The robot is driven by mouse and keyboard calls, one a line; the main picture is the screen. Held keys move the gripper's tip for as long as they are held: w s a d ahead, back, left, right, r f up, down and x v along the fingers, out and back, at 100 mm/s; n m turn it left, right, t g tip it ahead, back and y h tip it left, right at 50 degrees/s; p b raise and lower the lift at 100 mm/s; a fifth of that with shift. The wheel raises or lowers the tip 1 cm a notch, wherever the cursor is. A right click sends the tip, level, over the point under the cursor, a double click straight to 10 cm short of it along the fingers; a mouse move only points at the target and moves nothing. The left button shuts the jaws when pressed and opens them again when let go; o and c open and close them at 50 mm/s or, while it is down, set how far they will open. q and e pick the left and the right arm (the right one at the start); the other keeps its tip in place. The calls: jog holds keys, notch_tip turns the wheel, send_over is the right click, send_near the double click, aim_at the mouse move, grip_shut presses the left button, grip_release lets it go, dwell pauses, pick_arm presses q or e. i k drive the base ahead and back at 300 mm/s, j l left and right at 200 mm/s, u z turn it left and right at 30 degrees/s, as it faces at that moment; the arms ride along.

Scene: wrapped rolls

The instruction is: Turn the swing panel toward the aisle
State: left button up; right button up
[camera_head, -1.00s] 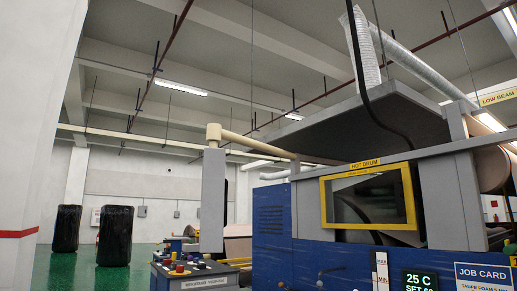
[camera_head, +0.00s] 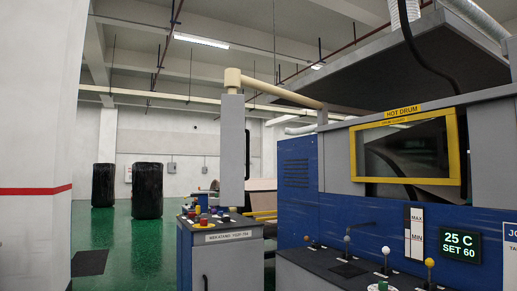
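The swing panel appears to be the tall, narrow grey panel (camera_head: 231,150) hanging upright from a beige tubular arm (camera_head: 280,91), left of the blue machine. A dark upright handle (camera_head: 247,155) shows at its right edge. Its visible grey face is plain; any screen or buttons on it are hidden from here. Its lower end stands just behind or above a low console (camera_head: 222,240) with several coloured buttons; I cannot tell whether they touch. Neither of my grippers is in view.
The blue machine (camera_head: 300,185) with a yellow-framed hot drum window (camera_head: 405,150) fills the right. Levers (camera_head: 386,262) stand on its front ledge. A white wall (camera_head: 35,120) with a red stripe is at left. Green floor (camera_head: 130,255) lies open between, with black wrapped rolls (camera_head: 147,190) further back.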

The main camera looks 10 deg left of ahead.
aim_at(233, 130)
jog(key=i+z, duration=0.25)
jog(key=i, duration=0.95)
